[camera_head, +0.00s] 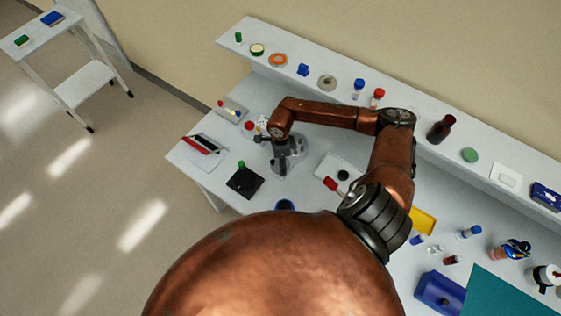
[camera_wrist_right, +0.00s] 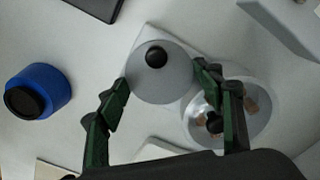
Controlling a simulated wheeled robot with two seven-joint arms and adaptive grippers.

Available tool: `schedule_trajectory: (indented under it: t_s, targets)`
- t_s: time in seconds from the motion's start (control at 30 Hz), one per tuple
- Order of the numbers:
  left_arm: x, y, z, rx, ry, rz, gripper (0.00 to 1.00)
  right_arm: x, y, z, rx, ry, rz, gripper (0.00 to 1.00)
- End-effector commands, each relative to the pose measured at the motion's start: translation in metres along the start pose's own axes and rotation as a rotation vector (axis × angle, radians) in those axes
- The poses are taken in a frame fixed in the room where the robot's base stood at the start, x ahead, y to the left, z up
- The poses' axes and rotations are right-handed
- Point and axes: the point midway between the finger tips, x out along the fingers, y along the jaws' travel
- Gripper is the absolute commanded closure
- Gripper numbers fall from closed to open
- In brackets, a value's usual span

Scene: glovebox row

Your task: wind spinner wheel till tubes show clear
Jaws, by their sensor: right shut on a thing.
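The spinner is a grey hand-wound device on a pale base on the bench. Its wheel (camera_wrist_right: 160,85) is a grey disc with a black knob (camera_wrist_right: 155,57) near its far edge in the right wrist view. Beside it is a round metallic bowl (camera_wrist_right: 258,112) with brownish patches inside; I cannot tell whether the tubes are clear. My right gripper (camera_wrist_right: 163,78) has its dark green fingers on opposite sides of the wheel, shut on it. One finger partly covers the bowl. In the head view my right arm reaches over the grey device (camera_head: 287,165) and hides much of the gripper. My left gripper is not in view.
A blue cup (camera_wrist_right: 40,92) stands left of the wheel in the wrist view. In the head view, a black pad (camera_head: 243,183) lies near the bench edge. A shelf (camera_head: 320,70) with small items runs along the wall. A red-handled item (camera_head: 331,184) lies right of the spinner.

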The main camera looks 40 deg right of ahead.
Motion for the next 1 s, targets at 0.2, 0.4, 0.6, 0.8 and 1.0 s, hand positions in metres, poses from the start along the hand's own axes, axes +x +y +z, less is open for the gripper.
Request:
schedule_trajectory:
  t_s: [0.2,0.4,0.6,0.8,1.0]
  targets:
    - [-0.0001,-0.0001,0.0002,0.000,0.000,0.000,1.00,-0.0003,-0.0007,-0.0003,-0.001,0.000,-0.001,0.63]
    - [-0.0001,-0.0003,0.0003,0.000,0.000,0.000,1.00,-0.0003,-0.0005,-0.0002,-0.001,0.000,-0.001,0.26]
    - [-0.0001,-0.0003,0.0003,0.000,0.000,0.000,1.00,-0.0002,-0.0004,-0.0002,-0.001,0.000,-0.001,0.21]
    - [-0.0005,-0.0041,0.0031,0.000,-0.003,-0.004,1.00,-0.0002,-0.0004,-0.0003,-0.001,0.000,-0.001,0.21]
    - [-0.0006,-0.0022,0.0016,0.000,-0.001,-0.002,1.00,-0.0002,-0.0004,-0.0004,-0.005,0.000,-0.001,0.21]
